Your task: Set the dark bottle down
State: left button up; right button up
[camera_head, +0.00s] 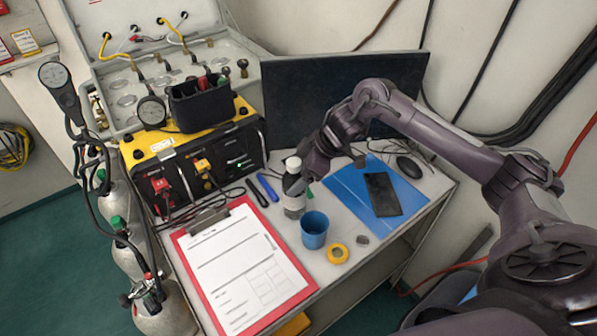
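The dark bottle (293,201) has a pale cap and a greyish lower part. It is upright over the grey table, just behind the blue cup. My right gripper (301,182) comes in from the right and is at the bottle's upper body, seemingly shut on it. The fingertips are small and partly hidden. I cannot tell whether the bottle's base touches the table. My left gripper is not in view.
A blue cup (314,231), yellow tape roll (338,253) and red clipboard (243,270) are in front. Dark and blue pens (262,190) lie left. A blue mat (352,190) with a black phone-like slab (382,194) is right. A black monitor (335,95) stands behind.

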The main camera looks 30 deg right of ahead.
jog(key=b+v, duration=0.2)
jog(key=v, duration=1)
dwell(0.4)
